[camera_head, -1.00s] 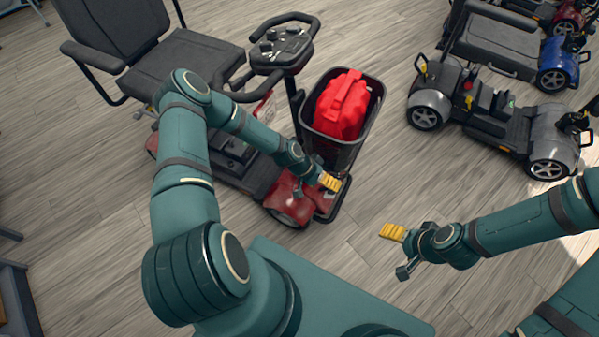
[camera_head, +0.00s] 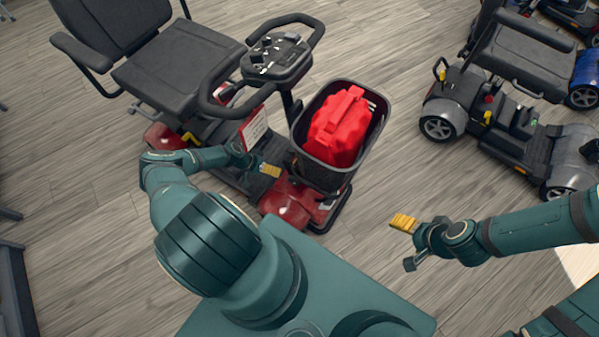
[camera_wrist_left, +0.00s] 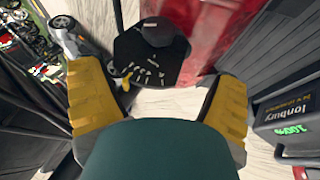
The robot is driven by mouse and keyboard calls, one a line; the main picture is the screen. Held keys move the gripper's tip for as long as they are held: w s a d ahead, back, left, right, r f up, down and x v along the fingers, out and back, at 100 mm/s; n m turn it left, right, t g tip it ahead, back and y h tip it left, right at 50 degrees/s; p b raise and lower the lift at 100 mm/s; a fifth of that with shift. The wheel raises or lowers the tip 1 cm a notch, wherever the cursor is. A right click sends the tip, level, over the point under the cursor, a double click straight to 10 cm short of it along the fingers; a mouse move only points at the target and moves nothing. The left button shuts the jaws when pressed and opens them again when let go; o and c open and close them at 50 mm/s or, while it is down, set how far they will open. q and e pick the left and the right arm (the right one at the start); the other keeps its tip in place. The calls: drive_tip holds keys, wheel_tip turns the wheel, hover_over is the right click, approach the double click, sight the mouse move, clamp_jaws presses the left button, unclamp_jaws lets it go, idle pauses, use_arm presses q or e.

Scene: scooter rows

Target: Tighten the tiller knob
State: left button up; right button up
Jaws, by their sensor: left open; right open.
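The red scooter's tiller head (camera_head: 277,57), black with a loop handlebar, stands behind a basket (camera_head: 374,147). In the left wrist view a dark round knob (camera_wrist_left: 158,32) sits on a black plate (camera_wrist_left: 135,48) with white marks. It looks like the tiller knob; I cannot make it out in the head view. My left gripper (camera_head: 270,170) is open and empty, low beside the tiller, left of the basket. In the left wrist view its yellow fingers (camera_wrist_left: 160,72) are spread below the knob, apart from it. My right gripper (camera_head: 403,222) is open and empty over the floor.
A red bag (camera_head: 340,126) fills the basket close to my left gripper. The scooter's seat (camera_head: 180,65) is at the left. A grey scooter (camera_head: 510,135) stands at the right. Floor between scooters is clear.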

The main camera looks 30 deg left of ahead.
sight(290, 180)
use_arm(q)
drive_tip(key=b+x, duration=0.4)
drive_tip(key=x, duration=0.9)
drive_tip(key=shift+w+d+f, duration=0.1)
drive_tip(key=shift+d+f, duration=0.1)
drive_tip(key=c, duration=1.2)
